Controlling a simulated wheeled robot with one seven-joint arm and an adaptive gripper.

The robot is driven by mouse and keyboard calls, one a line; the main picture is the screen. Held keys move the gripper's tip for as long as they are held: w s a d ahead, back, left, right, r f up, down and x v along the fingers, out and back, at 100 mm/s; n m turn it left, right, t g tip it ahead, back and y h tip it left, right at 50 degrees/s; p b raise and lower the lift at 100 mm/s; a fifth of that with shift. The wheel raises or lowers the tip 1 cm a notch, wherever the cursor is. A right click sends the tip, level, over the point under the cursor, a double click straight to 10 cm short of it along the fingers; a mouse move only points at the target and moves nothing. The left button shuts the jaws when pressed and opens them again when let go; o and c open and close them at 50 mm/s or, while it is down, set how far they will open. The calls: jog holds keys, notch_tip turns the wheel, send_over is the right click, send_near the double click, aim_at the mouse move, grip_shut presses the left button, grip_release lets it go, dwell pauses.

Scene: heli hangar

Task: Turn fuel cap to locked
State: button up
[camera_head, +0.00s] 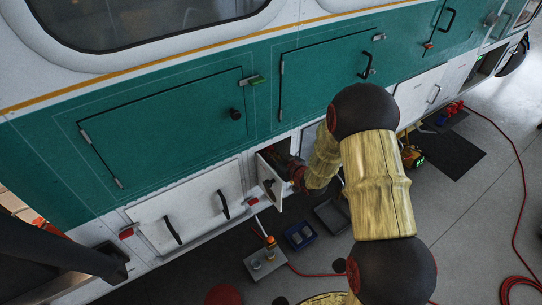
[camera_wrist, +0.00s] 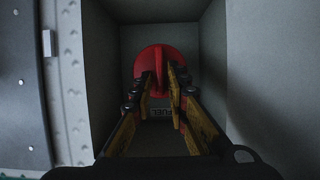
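In the wrist view the red fuel cap (camera_wrist: 160,58) sits at the back of a grey recess. It is a round disc with an upright ridge across its middle. My gripper (camera_wrist: 162,80) reaches into the recess, its two fingers apart on either side of the ridge. Whether the fingertips touch the cap I cannot tell. A label reading "FUEL" (camera_wrist: 163,113) is partly hidden below the cap. In the head view my gripper (camera_head: 294,176) is at the opening behind a small open white door (camera_head: 268,183); the cap is hidden there.
The recess walls (camera_wrist: 258,70) stand close on both sides of my gripper. In the head view, a blue bin (camera_head: 299,236), a grey box (camera_head: 265,263) with an orange item on it, and a red hose (camera_head: 521,190) are on the floor.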

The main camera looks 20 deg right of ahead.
jog(key=shift+c, duration=1.2)
grip_shut()
jog(key=shift+d, duration=0.1)
jog(key=m+y, duration=0.2)
jog(key=m, duration=0.2)
jog(key=d+f+m+y, duration=0.1)
jog(key=m+y, duration=0.2)
jog(key=m, duration=0.2)
jog(key=f+m+t+y+p, duration=0.1)
jog(key=m+y, duration=0.1)
jog(key=m, duration=0.2)
jog(key=shift+w+d, duration=0.3)
jog(key=shift+d, duration=0.05)
jog(key=shift+m, duration=0.3)
